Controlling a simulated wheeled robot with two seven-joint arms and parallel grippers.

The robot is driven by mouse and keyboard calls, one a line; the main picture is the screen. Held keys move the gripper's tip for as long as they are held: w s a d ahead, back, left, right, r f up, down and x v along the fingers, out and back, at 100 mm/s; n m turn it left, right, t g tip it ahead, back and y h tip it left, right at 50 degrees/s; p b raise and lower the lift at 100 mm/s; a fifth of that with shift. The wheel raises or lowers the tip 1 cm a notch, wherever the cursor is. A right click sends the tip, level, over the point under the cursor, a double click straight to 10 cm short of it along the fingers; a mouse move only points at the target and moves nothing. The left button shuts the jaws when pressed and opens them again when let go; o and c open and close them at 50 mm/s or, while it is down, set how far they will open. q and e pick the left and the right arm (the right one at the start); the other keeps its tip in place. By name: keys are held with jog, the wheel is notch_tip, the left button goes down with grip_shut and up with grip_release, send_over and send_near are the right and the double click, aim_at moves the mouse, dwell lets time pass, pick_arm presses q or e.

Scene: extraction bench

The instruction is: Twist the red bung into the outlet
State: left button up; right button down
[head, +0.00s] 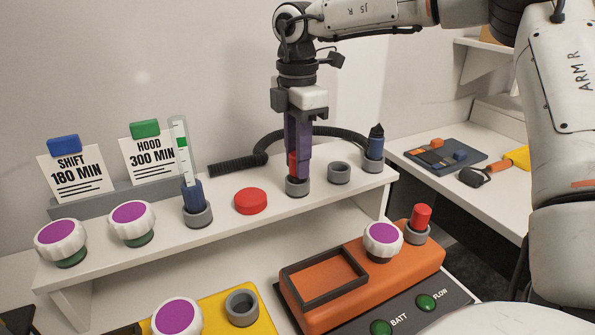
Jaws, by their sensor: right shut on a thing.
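My right gripper (298,172) points straight down over the raised white shelf. Its purple fingers are shut on a red bung (292,164), partly hidden between them. The bung stands upright at a grey ring socket (297,188) on the shelf; whether it is seated or just above it I cannot tell. A second red plug (421,215) stands upright in a grey ring (416,235) on the orange unit (405,270). Another grey ring (242,308) on the yellow block is open and empty. Which ring is the outlet is not marked. My left gripper is not in view.
On the shelf (240,235) stand an empty grey ring (339,173), a dark blue pointed plug (375,143), a flat red disc (251,201), a tube in a blue holder (194,197) and purple-topped knobs (131,223). A black hose (240,162) runs behind the gripper.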

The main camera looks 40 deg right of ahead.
jog(key=shift+r+p, duration=1.45)
jog(key=shift+r, duration=1.1)
jog(key=s+a+f+n, duration=0.2)
jog(key=s+a+n, duration=0.3)
jog(key=a+n, duration=0.6)
jog(key=s+a+f+n, duration=0.2)
jog(key=s+a+n, duration=0.3)
jog(key=a+n, duration=0.6)
jog(key=shift+n, duration=1.1)
jog(key=shift+s, duration=0.1)
